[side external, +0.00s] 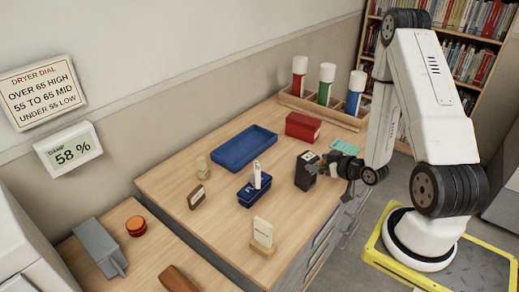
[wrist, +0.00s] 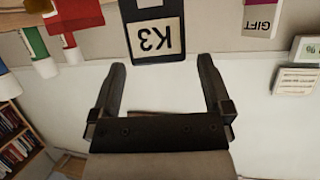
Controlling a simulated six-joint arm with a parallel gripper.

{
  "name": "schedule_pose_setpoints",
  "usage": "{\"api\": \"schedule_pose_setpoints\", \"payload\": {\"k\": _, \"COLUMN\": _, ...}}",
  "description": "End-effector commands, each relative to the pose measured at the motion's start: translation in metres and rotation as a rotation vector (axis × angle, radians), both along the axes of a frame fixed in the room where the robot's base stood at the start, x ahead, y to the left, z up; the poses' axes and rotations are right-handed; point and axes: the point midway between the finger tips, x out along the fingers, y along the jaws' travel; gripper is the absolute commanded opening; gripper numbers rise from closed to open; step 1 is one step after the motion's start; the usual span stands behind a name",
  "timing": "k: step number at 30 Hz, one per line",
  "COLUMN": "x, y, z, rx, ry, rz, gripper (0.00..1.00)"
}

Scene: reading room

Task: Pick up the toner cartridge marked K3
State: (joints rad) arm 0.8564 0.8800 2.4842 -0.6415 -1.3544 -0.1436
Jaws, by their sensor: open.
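A black toner cartridge (side external: 303,172) stands upright on the wooden table, near its right edge. In the wrist view the same black cartridge (wrist: 154,54) carries a pale label that reads K3, upside down in the picture. My gripper (side external: 325,165) is beside the cartridge on its right in the side view. In the wrist view my gripper (wrist: 162,64) is open, with nothing between its fingers. The cartridge lies just beyond the fingertips, roughly centred between them. Whether a finger touches it cannot be told.
A red box (side external: 303,127) and a wooden rack (side external: 322,108) with red, green and blue tubes stand behind. A blue tray (side external: 244,148), a small blue bin (side external: 250,198) and a card in a wooden stand (side external: 262,238) are also on the table. Bare tabletop surrounds the cartridge's left side.

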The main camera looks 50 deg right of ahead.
Motion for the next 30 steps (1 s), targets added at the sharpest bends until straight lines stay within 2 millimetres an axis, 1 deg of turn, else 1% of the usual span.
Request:
{"api": "schedule_pose_setpoints", "payload": {"k": 5, "x": 0.004, "y": -0.001, "z": -0.002, "rx": 0.000, "ry": 0.001, "rz": 0.002, "gripper": 1.00}}
{"api": "schedule_pose_setpoints", "payload": {"k": 18, "x": 0.043, "y": -0.009, "z": -0.020, "rx": 0.001, "ry": 0.001, "rz": 0.002, "gripper": 1.00}}
{"api": "schedule_pose_setpoints", "payload": {"k": 22, "x": 0.047, "y": -0.010, "z": -0.021, "rx": 0.000, "ry": 0.000, "rz": 0.001, "gripper": 1.00}}
{"api": "schedule_pose_setpoints", "payload": {"k": 30, "x": 0.046, "y": -0.010, "z": -0.021, "rx": 0.000, "ry": 0.001, "rz": 0.000, "gripper": 1.00}}
